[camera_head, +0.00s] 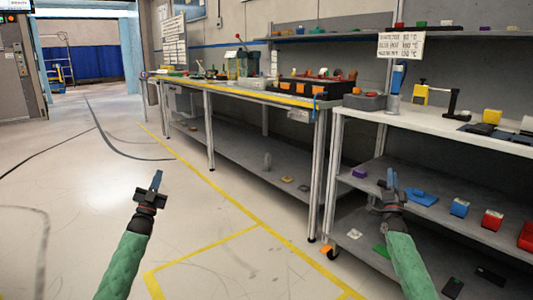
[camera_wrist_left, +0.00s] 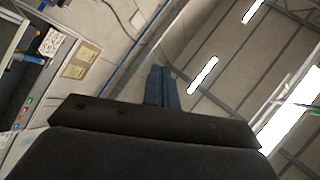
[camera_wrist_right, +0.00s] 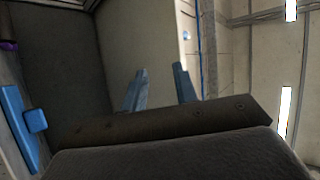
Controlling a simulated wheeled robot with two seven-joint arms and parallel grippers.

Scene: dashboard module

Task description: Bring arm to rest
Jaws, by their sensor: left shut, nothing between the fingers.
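My left gripper (camera_head: 156,182) is raised over the open floor at the left of the head view, pointing up. Its blue fingers are together and empty, as the left wrist view (camera_wrist_left: 163,85) shows. My right gripper (camera_head: 392,182) is in front of the shelves of the white-topped bench at the right. In the right wrist view its blue fingers (camera_wrist_right: 160,85) stand apart with nothing between them. Both green arms come up from the bottom edge of the head view.
A long workbench (camera_head: 240,93) with a yellow edge stands in the middle. The white-topped bench (camera_head: 440,124) at the right holds tools; its shelves carry a blue block (camera_head: 459,207) and a red block (camera_head: 491,220). A yellow floor line (camera_head: 210,185) borders clear floor at the left.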

